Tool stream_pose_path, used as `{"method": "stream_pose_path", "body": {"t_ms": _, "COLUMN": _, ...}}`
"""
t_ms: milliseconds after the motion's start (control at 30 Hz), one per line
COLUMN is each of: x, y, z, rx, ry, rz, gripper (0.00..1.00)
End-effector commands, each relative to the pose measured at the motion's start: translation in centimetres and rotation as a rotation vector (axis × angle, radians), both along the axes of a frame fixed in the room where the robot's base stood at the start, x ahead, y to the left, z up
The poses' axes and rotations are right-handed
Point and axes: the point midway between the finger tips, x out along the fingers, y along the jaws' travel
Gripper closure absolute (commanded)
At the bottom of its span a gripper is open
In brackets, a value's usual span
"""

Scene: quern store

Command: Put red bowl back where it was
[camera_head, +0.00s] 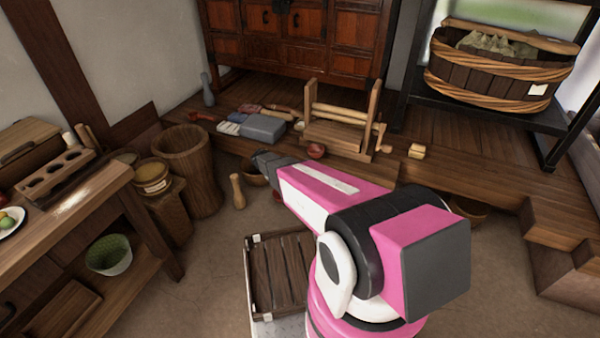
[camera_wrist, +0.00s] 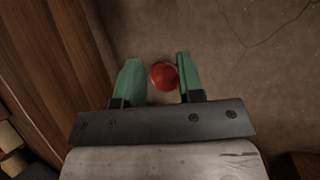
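A small round red bowl (camera_wrist: 164,76) shows in the wrist view between the two green fingers of my gripper (camera_wrist: 163,78). It nearly fills the gap, close to the right finger, with a thin gap at most on the left. Whether the fingers press on it is not clear. In the head view, only a bit of dark red (camera_head: 277,196) shows at the lower edge of my pink arm, likely this bowl; my arm hides the fingers. Another reddish bowl (camera_head: 316,150) sits on the raised wooden floor by the wooden reel stand (camera_head: 338,134).
A brown bowl (camera_head: 252,172) and a wooden pestle (camera_head: 238,190) stand near my arm's far end. A grey box (camera_head: 263,128) and small tools lie on the wooden platform (camera_head: 470,170). A slatted crate (camera_head: 280,272) is in front. In the wrist view, bare floor (camera_wrist: 250,75) lies right, wood left.

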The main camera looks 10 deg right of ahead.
Motion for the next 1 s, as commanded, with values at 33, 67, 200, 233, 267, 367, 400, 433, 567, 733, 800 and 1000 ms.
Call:
{"method": "stream_pose_path", "body": {"t_ms": 33, "x": -3.3, "y": -1.3, "z": 3.8, "rx": 0.055, "ry": -0.038, "rz": -0.076, "gripper": 0.65}}
{"method": "stream_pose_path", "body": {"t_ms": 67, "x": -4.4, "y": -1.8, "z": 5.2, "rx": 0.088, "ry": -0.058, "rz": -0.121, "gripper": 0.65}}
{"method": "stream_pose_path", "body": {"t_ms": 200, "x": -9.8, "y": -3.3, "z": 11.8, "rx": 0.242, "ry": -0.152, "rz": -0.331, "gripper": 0.65}}
{"method": "stream_pose_path", "body": {"t_ms": 233, "x": -11.0, "y": -3.6, "z": 13.2, "rx": 0.275, "ry": -0.171, "rz": -0.376, "gripper": 0.65}}
{"method": "stream_pose_path", "body": {"t_ms": 267, "x": -12.1, "y": -3.8, "z": 14.5, "rx": 0.306, "ry": -0.189, "rz": -0.418, "gripper": 0.65}}
{"method": "stream_pose_path", "body": {"t_ms": 367, "x": -15.4, "y": -4.2, "z": 18.1, "rx": 0.401, "ry": -0.239, "rz": -0.547, "gripper": 0.65}}
{"method": "stream_pose_path", "body": {"t_ms": 400, "x": -16.5, "y": -4.2, "z": 19.2, "rx": 0.432, "ry": -0.255, "rz": -0.588, "gripper": 0.65}}
{"method": "stream_pose_path", "body": {"t_ms": 433, "x": -17.1, "y": -4.2, "z": 20.0, "rx": 0.454, "ry": -0.266, "rz": -0.618, "gripper": 0.65}}
{"method": "stream_pose_path", "body": {"t_ms": 567, "x": -19.0, "y": -4.2, "z": 22.1, "rx": 0.519, "ry": -0.296, "rz": -0.704, "gripper": 0.65}}
{"method": "stream_pose_path", "body": {"t_ms": 733, "x": -19.4, "y": -4.2, "z": 22.8, "rx": 0.544, "ry": -0.307, "rz": -0.737, "gripper": 0.65}}
{"method": "stream_pose_path", "body": {"t_ms": 800, "x": -19.3, "y": -4.2, "z": 22.7, "rx": 0.544, "ry": -0.306, "rz": -0.737, "gripper": 0.65}}
{"method": "stream_pose_path", "body": {"t_ms": 1000, "x": -19.3, "y": -4.2, "z": 22.7, "rx": 0.542, "ry": -0.305, "rz": -0.735, "gripper": 0.65}}
